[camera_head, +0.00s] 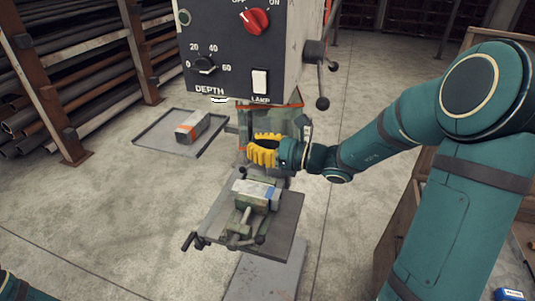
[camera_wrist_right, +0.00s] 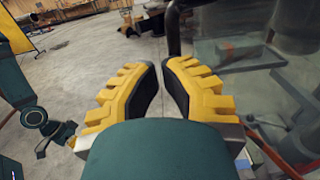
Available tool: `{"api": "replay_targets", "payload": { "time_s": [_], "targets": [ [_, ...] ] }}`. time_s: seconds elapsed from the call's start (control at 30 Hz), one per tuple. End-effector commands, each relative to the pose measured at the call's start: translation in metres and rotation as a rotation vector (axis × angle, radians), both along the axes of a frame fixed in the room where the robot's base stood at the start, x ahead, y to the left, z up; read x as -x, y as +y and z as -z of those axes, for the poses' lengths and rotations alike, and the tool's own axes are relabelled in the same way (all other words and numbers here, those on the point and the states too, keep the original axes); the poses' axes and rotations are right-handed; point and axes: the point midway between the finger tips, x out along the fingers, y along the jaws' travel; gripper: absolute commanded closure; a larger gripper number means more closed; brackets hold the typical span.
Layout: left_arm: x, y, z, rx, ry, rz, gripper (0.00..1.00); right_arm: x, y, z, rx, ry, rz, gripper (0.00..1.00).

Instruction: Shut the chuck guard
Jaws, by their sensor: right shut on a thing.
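The chuck guard (camera_head: 285,106) is a clear panel with orange edging, below the drill press head. It also shows as a large see-through sheet at the right of the right wrist view (camera_wrist_right: 268,85). My right gripper (camera_head: 262,150) has yellow ridged fingers and is at the guard, above the vise. In the right wrist view its fingers (camera_wrist_right: 164,75) are close together, with a dark upright bar (camera_wrist_right: 173,30) at their tips. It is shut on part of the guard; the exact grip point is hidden. My left gripper is out of view.
The drill press head (camera_head: 235,50) has a red knob, a depth dial and a lamp switch. A vise (camera_head: 255,195) stands on the press table (camera_head: 285,228) under my right gripper. A tray (camera_head: 160,132) with a block (camera_head: 193,126) lies left. Pipe racks stand farther left.

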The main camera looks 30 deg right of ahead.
Motion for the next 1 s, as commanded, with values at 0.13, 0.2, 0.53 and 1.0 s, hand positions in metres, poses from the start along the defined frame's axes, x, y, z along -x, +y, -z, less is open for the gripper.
{"api": "replay_targets", "payload": {
  "time_s": [0.13,0.2,0.53,1.0],
  "targets": [
    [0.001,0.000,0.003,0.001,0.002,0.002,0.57,-0.021,0.009,0.001,0.000,0.000,-0.010,1.00],
    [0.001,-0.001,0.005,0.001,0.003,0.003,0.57,-0.030,0.014,0.001,0.000,0.000,-0.012,1.00],
    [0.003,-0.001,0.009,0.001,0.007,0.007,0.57,-0.073,0.030,0.001,-0.001,0.001,-0.010,1.00],
    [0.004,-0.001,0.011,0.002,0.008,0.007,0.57,-0.090,0.036,-0.001,-0.001,-0.001,-0.012,1.00]
  ]
}}
